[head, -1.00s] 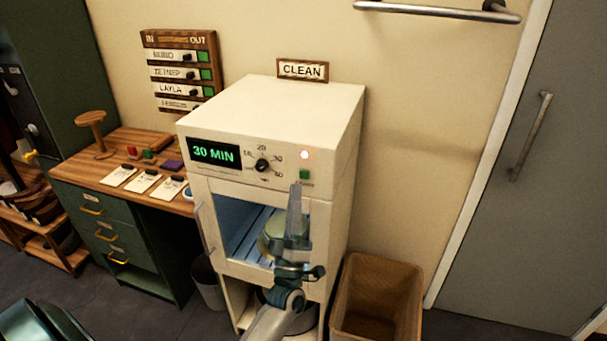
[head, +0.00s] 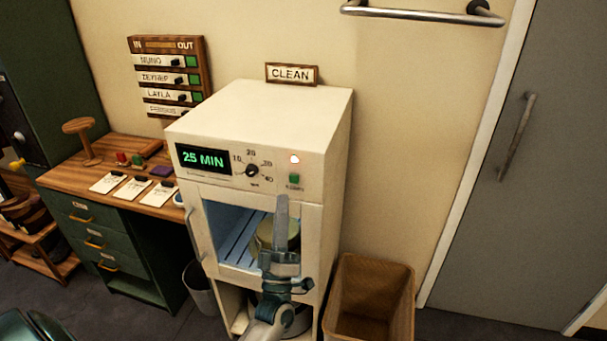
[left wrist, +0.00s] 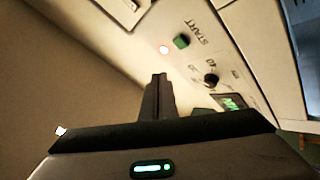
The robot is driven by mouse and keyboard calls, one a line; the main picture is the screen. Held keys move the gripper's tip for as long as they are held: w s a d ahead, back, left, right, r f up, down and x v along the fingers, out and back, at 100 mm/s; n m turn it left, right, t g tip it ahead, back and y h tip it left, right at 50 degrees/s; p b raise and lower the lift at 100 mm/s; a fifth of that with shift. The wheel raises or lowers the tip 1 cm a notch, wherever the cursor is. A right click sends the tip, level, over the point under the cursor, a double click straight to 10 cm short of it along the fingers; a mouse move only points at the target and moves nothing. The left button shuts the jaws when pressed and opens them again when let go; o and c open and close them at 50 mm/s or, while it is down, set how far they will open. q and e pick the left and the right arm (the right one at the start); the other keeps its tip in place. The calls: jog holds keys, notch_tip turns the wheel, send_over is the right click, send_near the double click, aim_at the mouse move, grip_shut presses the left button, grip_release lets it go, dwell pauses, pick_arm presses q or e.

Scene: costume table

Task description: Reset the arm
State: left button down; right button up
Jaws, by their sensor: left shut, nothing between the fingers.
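My left gripper (head: 282,202) is shut and empty, its fingers pointing up in front of the white cabinet (head: 335,150). Its tips show just below the green START button (head: 293,179). In the left wrist view the shut fingers (left wrist: 157,85) are apart from the button (left wrist: 181,41). The light (head: 294,159) above the button glows. The display (head: 202,158) reads 25 MIN, beside a black dial (head: 252,170). A pale round item (head: 266,232), partly hidden by my gripper, is inside behind the cabinet's front. My right gripper is not in view.
A wooden bin (head: 372,270) stands right of the cabinet, a grey bin (head: 198,290) left of it. A desk (head: 75,178) with cards is at the left. A grey door (head: 490,200) is at the right.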

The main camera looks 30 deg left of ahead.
pick_arm(q)
jog(key=shift+f, duration=0.1)
jog(key=d+f+m+g+h+b, duration=0.1)
jog(key=d+f+m+g+h, duration=0.2)
jog(key=f, duration=1)
jog(key=d+f+m+g+h, duration=0.2)
jog(key=f+m+h, duration=0.25)
jog(key=f, duration=0.85)
jog(key=d+f+m+g+h+b, duration=0.1)
jog(key=d+f+m+g+h, duration=0.2)
jog(key=f, duration=1)
jog(key=s+d+f+m+g+h+b, duration=0.1)
jog(key=s+d+f+m+g, duration=0.15)
jog(key=s+f, duration=0.65)
jog(key=s+d+f+m+g+h, duration=0.1)
jog(key=s+f+m+g, duration=0.15)
jog(key=s+f, duration=0.7)
jog(key=s+f+m+g, duration=0.1)
jog(key=s+f+g, duration=0.2)
jog(key=s+f, duration=0.3)
jog(key=s+a+f+m+g+b, duration=0.1)
jog(key=s+f+g, duration=0.3)
jog(key=s, duration=1.1)
jog(key=s+f+m+g+y, duration=0.1)
jog(key=s+f+m+g, duration=0.1)
jog(key=s+f, duration=0.8)
jog(key=shift+s+a+f+g, duration=0.25)
jog(key=shift+s+a+g, duration=0.15)
jog(key=shift+g, duration=0.3)
